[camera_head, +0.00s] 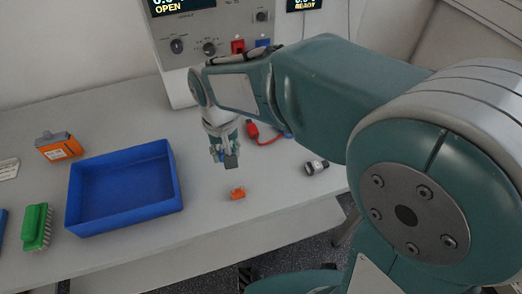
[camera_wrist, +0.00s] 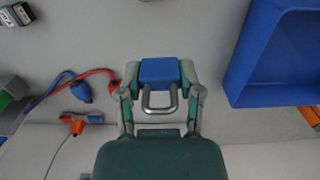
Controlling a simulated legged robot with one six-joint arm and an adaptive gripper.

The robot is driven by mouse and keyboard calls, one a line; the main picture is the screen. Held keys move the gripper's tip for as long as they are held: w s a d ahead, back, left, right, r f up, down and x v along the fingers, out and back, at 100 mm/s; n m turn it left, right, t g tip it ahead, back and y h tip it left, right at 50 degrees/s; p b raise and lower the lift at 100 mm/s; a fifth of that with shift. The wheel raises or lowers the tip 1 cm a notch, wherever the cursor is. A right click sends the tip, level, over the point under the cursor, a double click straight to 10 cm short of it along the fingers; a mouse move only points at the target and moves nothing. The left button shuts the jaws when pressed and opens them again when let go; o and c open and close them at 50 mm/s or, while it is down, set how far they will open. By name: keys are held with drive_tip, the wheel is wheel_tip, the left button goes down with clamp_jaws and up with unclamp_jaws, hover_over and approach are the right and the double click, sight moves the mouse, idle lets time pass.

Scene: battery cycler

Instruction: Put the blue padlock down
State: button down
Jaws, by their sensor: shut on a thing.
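The blue padlock (camera_wrist: 159,71) is between the two fingers of my gripper (camera_wrist: 160,84) in the wrist view. Its blue body faces away from the palm and its grey metal shackle points back towards the palm. The fingers are closed on its two sides. In the head view my gripper (camera_head: 228,157) points down over the grey bench (camera_head: 205,215), to the right of the blue tray. The padlock is mostly hidden by the fingers there, and I cannot tell exactly how high it is above the bench.
The empty blue tray (camera_head: 123,187) stands left of my gripper. Red and blue leads (camera_wrist: 75,80) lie near the cycler (camera_head: 205,45). A green brush (camera_head: 37,227) is far left.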

drive_tip(key=w+d+f, duration=0.3)
drive_tip(key=d, duration=0.3)
hover_over(266, 164)
drive_tip(key=a, duration=0.1)
drive_tip(key=f, duration=0.3)
drive_tip(key=shift+s+f, duration=0.35)
drive_tip(key=shift+w+d+f, duration=0.15)
drive_tip(key=shift+w+f, duration=0.1)
drive_tip(key=shift+f, duration=0.3)
drive_tip(key=shift+w+d+f, duration=0.1)
drive_tip(key=shift+d+f, duration=0.1)
drive_tip(key=shift+f, duration=0.75)
drive_tip(key=shift+w+d+f, duration=0.1)
drive_tip(key=shift+d+f, duration=0.05)
drive_tip(key=shift+f, duration=0.75)
drive_tip(key=shift+c, duration=1.3)
unclamp_jaws()
drive_tip(key=shift+f, duration=0.1)
drive_tip(key=shift+a, duration=0.1)
wheel_tip(266, 164, up, 12)
drive_tip(key=shift+r, duration=0.2)
